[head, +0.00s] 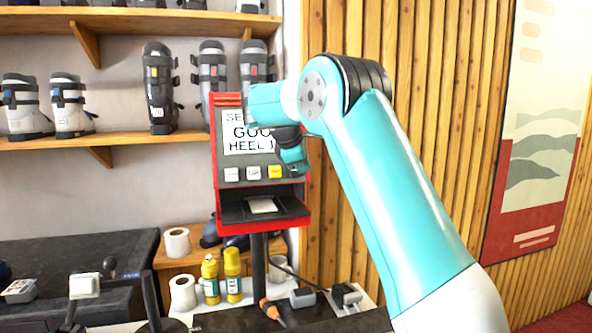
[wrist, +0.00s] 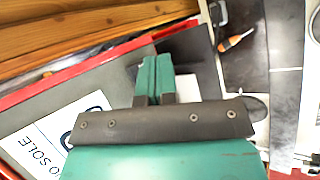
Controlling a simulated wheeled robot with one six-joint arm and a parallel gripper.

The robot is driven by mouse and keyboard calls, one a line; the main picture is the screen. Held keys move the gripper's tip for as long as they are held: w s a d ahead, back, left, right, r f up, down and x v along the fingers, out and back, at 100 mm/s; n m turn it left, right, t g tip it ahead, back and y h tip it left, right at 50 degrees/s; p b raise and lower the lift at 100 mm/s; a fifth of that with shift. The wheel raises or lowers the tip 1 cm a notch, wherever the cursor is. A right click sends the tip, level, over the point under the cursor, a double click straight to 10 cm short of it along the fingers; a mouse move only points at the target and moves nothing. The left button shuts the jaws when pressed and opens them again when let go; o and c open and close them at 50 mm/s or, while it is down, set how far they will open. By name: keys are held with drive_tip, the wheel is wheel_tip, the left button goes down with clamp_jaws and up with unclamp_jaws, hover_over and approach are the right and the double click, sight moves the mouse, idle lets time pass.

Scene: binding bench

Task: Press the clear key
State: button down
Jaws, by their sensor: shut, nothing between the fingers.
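The red-framed tester (head: 213,150) stands on a post in the head view, its white screen (head: 240,146) partly hidden by my arm. Below the screen is a row of small keys: a white key (head: 231,174), another pale key (head: 253,173) and a yellow key (head: 275,172). Their labels are too small to read, so I cannot tell which is clear. My gripper (head: 296,167) is at the right end of this row, close to the panel; contact cannot be told. In the wrist view its teal fingers (wrist: 153,72) are together and empty, hiding the keys behind them.
A black tray with a white card (head: 262,205) juts out under the keys. Yellow bottles (head: 232,275), paper rolls (head: 177,242) and an orange-handled screwdriver (head: 270,309) are below. Boots (head: 160,88) line the shelves. A slatted wood wall (head: 440,80) is behind my arm.

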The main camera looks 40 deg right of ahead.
drive_tip(key=shift+w+d+f+p, duration=0.2)
drive_tip(key=shift+w+d+p, duration=0.05)
drive_tip(key=shift+w, duration=0.15)
drive_tip(key=shift+w+d+f+p, duration=0.15)
drive_tip(key=shift+w+d+p, duration=0.1)
drive_tip(key=shift+w, duration=0.15)
drive_tip(key=shift+a, duration=0.1)
drive_tip(key=shift+w+p, duration=0.3)
drive_tip(key=shift+p, duration=0.35)
idle(1.0)
drive_tip(key=shift+w+d+f+p, duration=0.35)
drive_tip(key=shift+w+p, duration=0.1)
drive_tip(key=shift+p, duration=0.2)
idle(1.0)
drive_tip(key=shift+s+r, duration=0.1)
drive_tip(key=shift+s+a+r, duration=0.3)
drive_tip(key=shift+s+a, duration=0.05)
drive_tip(key=shift+s, duration=0.3)
drive_tip(key=shift+s+a+r+b, duration=0.1)
drive_tip(key=shift+s+a+r, duration=0.25)
drive_tip(key=shift+s, duration=0.35)
drive_tip(key=shift+s+a+r+b, duration=0.1)
drive_tip(key=shift+s+a+r, duration=0.2)
drive_tip(key=shift+s, duration=0.35)
drive_tip(key=shift+s+a+r+b, duration=0.1)
drive_tip(key=shift+s+a+r, duration=0.25)
drive_tip(key=shift+s, duration=0.35)
